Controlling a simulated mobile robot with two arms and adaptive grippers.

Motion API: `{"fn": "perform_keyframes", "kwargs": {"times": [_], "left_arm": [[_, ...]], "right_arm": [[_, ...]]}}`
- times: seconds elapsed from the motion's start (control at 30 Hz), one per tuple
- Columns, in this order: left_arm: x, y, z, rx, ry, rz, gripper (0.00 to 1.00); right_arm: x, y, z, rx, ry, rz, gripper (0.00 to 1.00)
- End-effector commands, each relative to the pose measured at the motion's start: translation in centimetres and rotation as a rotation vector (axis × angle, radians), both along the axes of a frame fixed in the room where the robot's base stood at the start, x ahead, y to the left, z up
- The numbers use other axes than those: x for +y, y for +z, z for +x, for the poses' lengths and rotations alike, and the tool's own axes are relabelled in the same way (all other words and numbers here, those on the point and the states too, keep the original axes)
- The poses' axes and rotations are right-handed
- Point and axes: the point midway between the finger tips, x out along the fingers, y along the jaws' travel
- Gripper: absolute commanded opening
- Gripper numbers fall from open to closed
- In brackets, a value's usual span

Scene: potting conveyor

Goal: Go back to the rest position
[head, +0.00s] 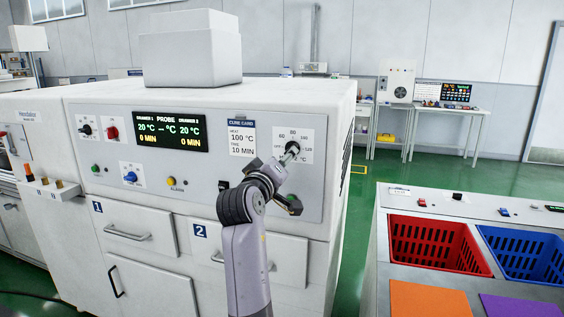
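My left gripper (289,181) is in front of the right part of the white oven's control panel (225,187). Its fingers look spread apart, with nothing visible held between them. The upper fingertip overlaps the heat dial (293,147) in the picture, and I cannot tell whether it touches it. The lower finger is near a dark and green part low on the panel. My wrist and forearm rise from the bottom edge and hide part of drawer 2 (290,262). My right gripper is not in view.
A cure card (242,137) and a lit display (173,135) are on the panel. At the right, a bench holds a red crate (398,228), a blue crate (500,240), an orange mat (430,300) and a purple mat (520,307). Green floor lies between oven and bench.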

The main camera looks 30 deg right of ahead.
Motion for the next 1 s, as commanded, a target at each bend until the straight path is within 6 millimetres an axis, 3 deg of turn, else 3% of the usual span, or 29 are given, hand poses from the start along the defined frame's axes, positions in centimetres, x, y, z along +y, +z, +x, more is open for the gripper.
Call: {"fn": "perform_keyframes", "kwargs": {"times": [0.33,0.47,0.57,0.73,0.87,1.0], "left_arm": [[0.0,0.0,0.0,0.000,0.000,0.000,0.40],[0.0,0.0,0.0,0.000,0.000,0.000,0.40],[-0.1,0.0,0.0,0.000,0.000,-0.001,0.40],[-0.1,0.0,0.1,-0.001,0.000,-0.001,0.40],[-0.1,0.0,0.1,-0.001,0.000,-0.001,0.40],[-0.1,0.0,0.1,-0.001,0.000,-0.001,0.40]], "right_arm": [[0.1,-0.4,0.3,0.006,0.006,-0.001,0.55],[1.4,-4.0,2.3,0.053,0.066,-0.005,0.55],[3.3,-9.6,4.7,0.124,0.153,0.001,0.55],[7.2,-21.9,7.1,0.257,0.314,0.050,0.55],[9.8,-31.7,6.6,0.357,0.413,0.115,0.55],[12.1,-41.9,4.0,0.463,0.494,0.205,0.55]]}}
